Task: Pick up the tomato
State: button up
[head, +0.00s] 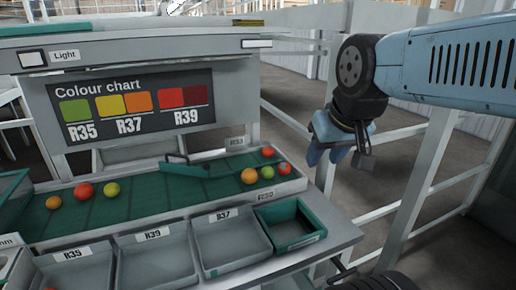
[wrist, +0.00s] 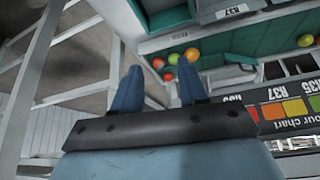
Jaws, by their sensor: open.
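Several tomatoes lie on the green sorting belt (head: 150,205). At its right end are an orange tomato (head: 249,176), a green one (head: 266,172), a red one (head: 284,168) and an orange-red one (head: 268,151). At the left end are an orange (head: 53,202), a red (head: 83,191) and a yellow-green tomato (head: 112,189). My gripper (head: 326,155) is open and empty, in the air right of the bench. In the wrist view its fingers (wrist: 158,75) are spread apart, with the right-end tomatoes beyond them, apart from the fingers. Which tomato is meant cannot be told.
Grey trays (head: 233,263) with labels stand along the bench front, with a green tray (head: 318,236) at the right. A colour chart panel (head: 130,108) rises behind the belt. A green diverter (head: 185,168) crosses the belt. White railings (head: 405,190) stand behind my gripper.

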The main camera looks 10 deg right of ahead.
jog(key=shift+w+d, duration=0.2)
jog(key=shift+w, duration=0.1)
jog(key=o, duration=0.3)
jog(key=shift+w+r, duration=0.15)
jog(key=shift+w, duration=0.05)
jog(key=shift+o, duration=0.8)
jog(key=w+r+m, duration=0.1)
jog(key=w+m, duration=0.1)
jog(key=w, duration=0.6)
jog(key=shift+w+d+r+g, duration=0.25)
jog(key=shift+d+g, duration=0.05)
jog(key=shift+g, duration=0.1)
jog(key=m+g+h, duration=0.2)
jog(key=m+h, duration=0.1)
jog(key=m, duration=0.4)
send_over(267, 149)
jog(key=s+a, duration=0.3)
jog(key=a, duration=0.1)
notch_tip(267, 149, down, 14)
jog(key=x, duration=0.7)
jog(key=shift+w+d+f, duration=0.15)
jog(key=shift+w+d, duration=0.1)
jog(key=shift+d+x, duration=0.2)
jog(key=shift+x, duration=2.5)
